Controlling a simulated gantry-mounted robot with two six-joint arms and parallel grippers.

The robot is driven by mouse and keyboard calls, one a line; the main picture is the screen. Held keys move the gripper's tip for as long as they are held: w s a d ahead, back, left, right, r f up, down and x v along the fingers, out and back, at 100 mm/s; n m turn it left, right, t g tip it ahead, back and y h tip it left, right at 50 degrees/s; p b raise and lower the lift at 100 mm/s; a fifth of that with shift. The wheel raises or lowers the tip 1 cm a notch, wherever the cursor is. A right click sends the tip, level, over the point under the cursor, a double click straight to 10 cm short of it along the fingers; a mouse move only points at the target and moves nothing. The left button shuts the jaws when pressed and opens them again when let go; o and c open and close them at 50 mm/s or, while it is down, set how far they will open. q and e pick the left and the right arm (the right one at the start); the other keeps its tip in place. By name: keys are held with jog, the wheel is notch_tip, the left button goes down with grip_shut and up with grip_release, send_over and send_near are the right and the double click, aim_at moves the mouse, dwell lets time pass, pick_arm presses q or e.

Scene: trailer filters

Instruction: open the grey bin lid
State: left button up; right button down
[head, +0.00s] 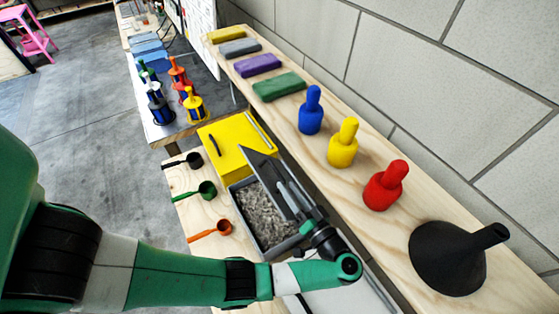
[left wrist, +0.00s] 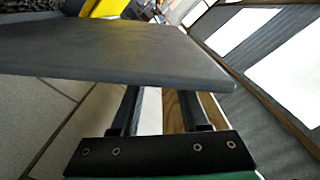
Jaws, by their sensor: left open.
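The grey bin (head: 240,224) stands on the wooden bench, filled with grey shredded or granular material. Its grey lid (head: 262,168) is raised and tilted up along the bin's right side, so the contents show. My left gripper (head: 297,205) is at the lid's near right part, with its jaws open. In the left wrist view the lid (left wrist: 110,55) is a broad dark panel crossing in front of the gripper fingers (left wrist: 158,100), hiding their tips. I cannot tell whether the fingers touch the lid. My right gripper is not in view.
A yellow bin (head: 228,150) stands just beyond the grey one. Black, green and orange scoops (head: 210,232) lie to the left. A wooden shelf (head: 290,130) on the right holds coloured blocks, bottles and a black funnel (head: 445,258), close along the wall.

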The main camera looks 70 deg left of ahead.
aim_at(279, 174)
pick_arm(q)
jog(key=a, duration=0.3)
jog(key=s+a, duration=0.1)
jog(key=a, duration=0.1)
jog(key=shift+a+b, duration=0.3)
jog(key=shift+a, duration=0.05)
grip_shut()
dwell(1.0)
